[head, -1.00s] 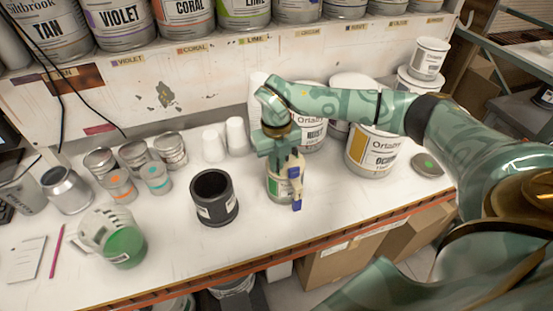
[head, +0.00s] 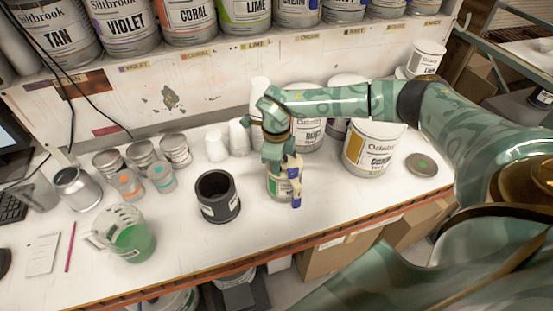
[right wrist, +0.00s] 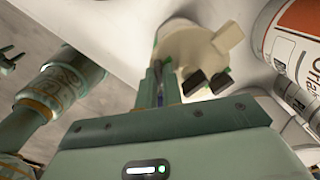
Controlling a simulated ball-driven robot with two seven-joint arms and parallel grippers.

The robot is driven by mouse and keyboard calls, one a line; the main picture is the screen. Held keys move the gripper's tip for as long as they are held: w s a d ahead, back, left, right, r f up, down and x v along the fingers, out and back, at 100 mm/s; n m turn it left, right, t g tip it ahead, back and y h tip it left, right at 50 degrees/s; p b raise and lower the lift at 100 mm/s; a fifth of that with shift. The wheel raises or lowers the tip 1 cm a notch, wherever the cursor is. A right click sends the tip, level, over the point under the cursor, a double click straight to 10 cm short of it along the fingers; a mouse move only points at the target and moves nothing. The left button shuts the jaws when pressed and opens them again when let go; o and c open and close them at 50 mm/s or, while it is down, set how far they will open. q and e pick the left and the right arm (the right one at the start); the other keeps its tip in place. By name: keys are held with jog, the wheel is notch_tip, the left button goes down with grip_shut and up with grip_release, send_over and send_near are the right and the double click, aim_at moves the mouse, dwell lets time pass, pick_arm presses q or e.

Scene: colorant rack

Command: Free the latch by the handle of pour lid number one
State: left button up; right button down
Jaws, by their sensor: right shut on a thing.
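A cream pour lid (head: 291,163) with blue parts (head: 296,200) sits on a small can (head: 278,189) with a green-marked label near the table's front edge. The lid (right wrist: 188,48) also shows in the right wrist view, with its cream spout-like part beyond my fingers. My right gripper (head: 284,170) points down at the lid and is shut on part of it, apparently the handle. The fingers hide the exact grip and the latch. In the right wrist view, what looks like my left gripper (right wrist: 10,60) is at the left edge; its jaw opening is unclear.
A black pot (head: 218,208) stands left of the can. A clear jug (head: 128,238) with green liquid is further left. Larger cans, including an ochre one (head: 368,150), stand behind and right. A round lid (head: 421,163) lies at the right. The table's front edge (head: 250,262) is close.

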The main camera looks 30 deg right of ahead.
jog(key=n+p, duration=0.1)
jog(key=n, duration=0.4)
jog(key=shift+p, duration=0.3)
jog(key=shift+n, duration=0.3)
jog(key=c, duration=1.8)
grip_release()
notch_tip(320, 180, up, 16)
jog(key=shift+r+b, duration=0.15)
jog(key=shift+b, duration=0.2)
